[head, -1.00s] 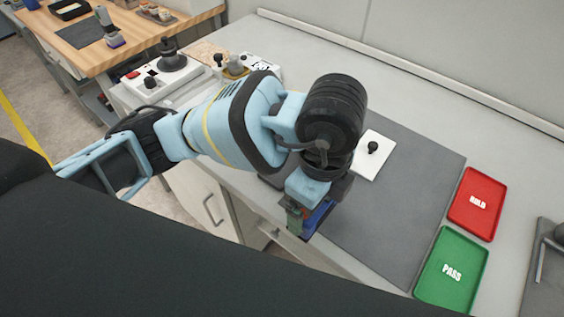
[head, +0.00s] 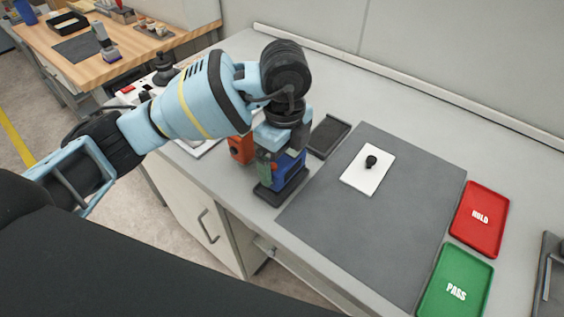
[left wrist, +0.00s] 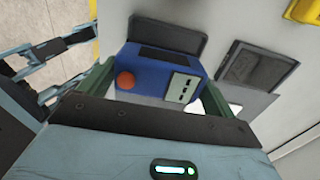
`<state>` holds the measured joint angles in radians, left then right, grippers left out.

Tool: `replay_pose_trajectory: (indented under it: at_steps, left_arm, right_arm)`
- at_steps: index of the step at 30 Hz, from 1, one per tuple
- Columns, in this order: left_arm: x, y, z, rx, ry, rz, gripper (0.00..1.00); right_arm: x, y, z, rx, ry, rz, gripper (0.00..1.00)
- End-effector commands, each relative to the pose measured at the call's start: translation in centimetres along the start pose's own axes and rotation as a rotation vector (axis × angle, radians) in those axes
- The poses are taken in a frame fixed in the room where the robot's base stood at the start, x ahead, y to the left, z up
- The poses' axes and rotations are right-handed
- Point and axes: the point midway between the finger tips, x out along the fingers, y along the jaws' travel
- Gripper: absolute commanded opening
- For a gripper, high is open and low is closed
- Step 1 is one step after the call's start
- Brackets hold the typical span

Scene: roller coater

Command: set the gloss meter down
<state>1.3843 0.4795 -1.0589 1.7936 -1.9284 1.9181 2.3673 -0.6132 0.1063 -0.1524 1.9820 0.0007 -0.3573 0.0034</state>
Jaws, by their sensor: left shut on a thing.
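The gloss meter (head: 291,163) is a blue box. In the left wrist view it (left wrist: 150,72) shows an orange round button, a dark panel and a grey label plate. My left gripper (head: 268,165) is shut on it, with a green finger on either side in the left wrist view (left wrist: 155,88). The meter is upright over a black base (head: 281,190) on the bench, left of the grey mat. I cannot tell whether it rests on that base or hangs just above it. My right gripper is not in view.
A black shallow tray (head: 328,136) lies just beyond the meter. An orange object (head: 240,149) stands close to its left. The grey mat (head: 400,215) holds a white plate with a black knob (head: 366,170). Red HOLD (head: 480,219) and green PASS (head: 456,285) trays lie at right.

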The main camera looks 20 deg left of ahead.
Motion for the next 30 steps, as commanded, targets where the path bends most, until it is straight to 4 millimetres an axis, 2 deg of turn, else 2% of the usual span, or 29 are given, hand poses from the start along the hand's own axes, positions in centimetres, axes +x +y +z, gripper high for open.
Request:
replay_pose_trajectory:
  at_steps: [7, 12, 15, 26, 27, 29, 30]
  left_arm:
    - [0.1, -0.8, 1.3, -0.004, -0.001, -0.002, 0.58]
    - [2.9, -0.7, 1.1, 0.0, -0.001, 0.001, 0.58]
    - [3.5, -0.7, 1.1, 0.0, -0.001, -0.002, 0.58]
    - [3.8, -0.7, 1.1, 0.0, -0.001, -0.003, 0.58]
    - [3.9, -0.7, 1.1, 0.0, -0.002, -0.002, 0.93]
    - [3.9, -0.7, 1.1, 0.0, -0.002, -0.002, 1.0]
    - [3.9, -0.7, 1.1, 0.0, -0.001, -0.001, 1.0]
  right_arm:
    - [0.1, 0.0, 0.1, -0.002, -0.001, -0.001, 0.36]
    - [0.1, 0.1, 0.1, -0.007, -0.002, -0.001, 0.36]
    - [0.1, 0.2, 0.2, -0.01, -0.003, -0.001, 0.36]
    - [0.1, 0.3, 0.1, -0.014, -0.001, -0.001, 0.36]
    - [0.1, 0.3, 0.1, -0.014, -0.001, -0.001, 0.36]
    - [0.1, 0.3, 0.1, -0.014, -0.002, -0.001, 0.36]
    - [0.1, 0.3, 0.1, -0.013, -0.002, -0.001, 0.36]
